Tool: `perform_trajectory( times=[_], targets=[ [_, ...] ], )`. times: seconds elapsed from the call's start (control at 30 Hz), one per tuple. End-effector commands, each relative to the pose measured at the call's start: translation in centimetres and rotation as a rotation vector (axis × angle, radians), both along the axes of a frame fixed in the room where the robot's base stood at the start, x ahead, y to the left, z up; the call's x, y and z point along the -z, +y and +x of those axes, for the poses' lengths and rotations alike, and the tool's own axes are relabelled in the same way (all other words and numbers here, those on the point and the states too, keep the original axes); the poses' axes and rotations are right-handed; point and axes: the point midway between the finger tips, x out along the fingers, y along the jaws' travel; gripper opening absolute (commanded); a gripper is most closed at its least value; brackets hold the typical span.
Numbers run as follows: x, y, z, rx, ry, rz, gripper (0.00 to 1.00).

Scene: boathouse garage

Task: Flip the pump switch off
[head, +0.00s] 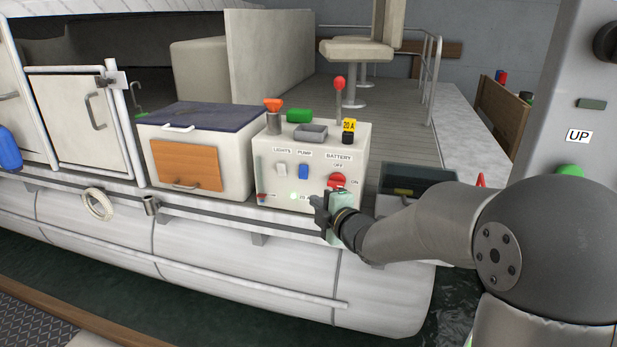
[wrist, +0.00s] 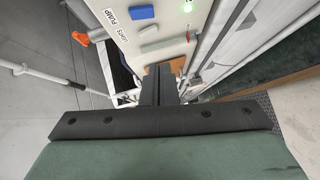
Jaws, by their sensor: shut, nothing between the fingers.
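The pump switch (head: 304,171) is a blue rocker under the PUMP label on the front of a white console (head: 265,165). It also shows at the top of the wrist view (wrist: 141,12). A white lights switch (head: 282,169) sits to its left. Which way the rocker is tipped is too small to tell.
A red battery knob (head: 336,181) sits right of the switches, just above my gripper. A red-topped lever (head: 339,84), an orange item (head: 273,104) and a grey tray (head: 311,132) are on the console top. A cooler-like box (head: 205,115) stands left. Water lies below the pontoon.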

Motion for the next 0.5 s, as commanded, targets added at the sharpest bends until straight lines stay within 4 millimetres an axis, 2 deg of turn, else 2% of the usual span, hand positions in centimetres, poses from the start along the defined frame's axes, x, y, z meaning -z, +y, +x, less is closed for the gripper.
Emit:
perform_trajectory(
  times=[0.5],
  targets=[
    [-0.30, 0.73, 0.64, -0.019, -0.026, -0.002, 0.00]
  ],
)
